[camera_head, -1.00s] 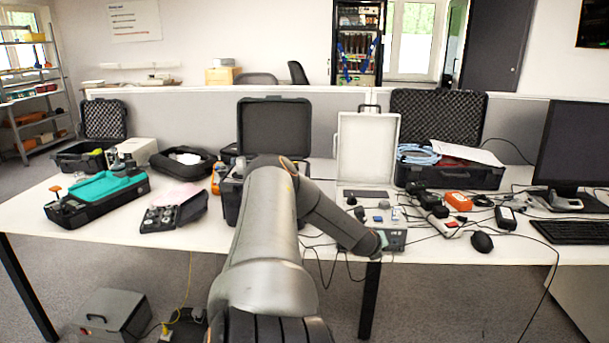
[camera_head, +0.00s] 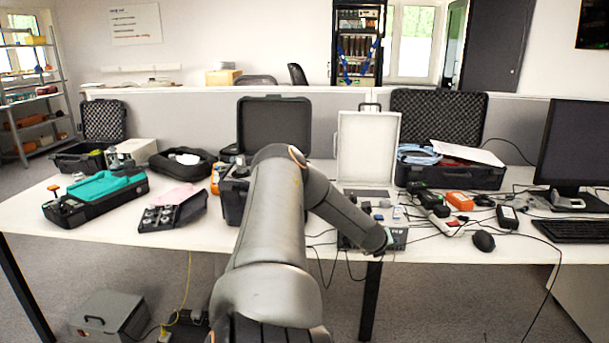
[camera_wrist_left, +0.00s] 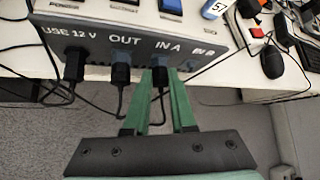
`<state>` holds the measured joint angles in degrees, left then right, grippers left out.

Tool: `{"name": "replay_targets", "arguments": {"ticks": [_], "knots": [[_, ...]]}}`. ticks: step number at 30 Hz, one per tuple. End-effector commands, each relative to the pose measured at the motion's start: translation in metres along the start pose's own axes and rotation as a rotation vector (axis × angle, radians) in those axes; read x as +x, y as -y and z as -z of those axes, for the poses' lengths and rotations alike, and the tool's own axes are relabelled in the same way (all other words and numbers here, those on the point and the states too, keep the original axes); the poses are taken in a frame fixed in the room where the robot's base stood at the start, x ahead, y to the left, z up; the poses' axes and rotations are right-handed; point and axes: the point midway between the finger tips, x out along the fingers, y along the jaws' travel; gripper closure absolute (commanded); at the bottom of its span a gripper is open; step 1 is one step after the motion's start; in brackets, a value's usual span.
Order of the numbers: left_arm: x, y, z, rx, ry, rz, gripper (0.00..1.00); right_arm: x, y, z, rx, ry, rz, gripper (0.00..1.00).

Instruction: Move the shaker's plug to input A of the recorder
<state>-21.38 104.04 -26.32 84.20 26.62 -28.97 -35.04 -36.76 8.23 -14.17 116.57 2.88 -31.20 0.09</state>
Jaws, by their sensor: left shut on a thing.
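The recorder (camera_wrist_left: 140,42) is a grey box at the table's front edge, with sockets labelled USE 12 V, OUT, IN A and IN B. It also shows in the head view (camera_head: 399,237), partly behind my left arm. My left gripper (camera_wrist_left: 161,74) has green fingers shut on a black plug (camera_wrist_left: 160,78), which is at the panel just under the IN A label. I cannot tell how deep it sits. Its cable hangs down between the fingers. Black plugs sit in USE 12 V (camera_wrist_left: 74,66) and OUT (camera_wrist_left: 121,75). The IN B socket (camera_wrist_left: 191,65) looks empty. My right gripper is not in view.
Several loose cables lie around the recorder and hang over the table edge. A mouse (camera_head: 483,241), an orange box (camera_head: 459,201) and a power strip (camera_head: 446,224) are to its right. An open white-lidded case (camera_head: 367,150) stands behind it. Space in front of the table is free.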

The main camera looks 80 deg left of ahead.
Motion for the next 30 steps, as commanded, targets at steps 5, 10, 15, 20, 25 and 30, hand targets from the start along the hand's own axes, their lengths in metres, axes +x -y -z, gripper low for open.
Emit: {"name": "replay_targets", "arguments": {"ticks": [5, 10, 15, 20, 25, 30], "knots": [[0.0006, 0.0005, -0.0038, 0.025, 0.010, -0.022, 1.00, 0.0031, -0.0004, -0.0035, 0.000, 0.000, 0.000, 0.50], [0.0007, 0.0007, -0.0044, 0.052, 0.012, -0.048, 1.00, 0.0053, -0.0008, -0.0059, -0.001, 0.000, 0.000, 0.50], [0.0008, 0.0013, -0.0038, 0.079, 0.011, -0.073, 1.00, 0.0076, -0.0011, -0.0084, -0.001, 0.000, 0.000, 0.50], [0.0004, 0.0029, -0.0049, 0.128, 0.014, -0.116, 1.00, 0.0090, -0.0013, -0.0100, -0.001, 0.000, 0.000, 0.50], [0.0003, 0.0046, -0.0035, 0.175, 0.010, -0.160, 1.00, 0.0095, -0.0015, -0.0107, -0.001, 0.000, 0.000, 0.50], [0.0000, 0.0050, -0.0031, 0.177, 0.008, -0.164, 1.00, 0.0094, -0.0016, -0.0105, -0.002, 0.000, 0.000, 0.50]]}}
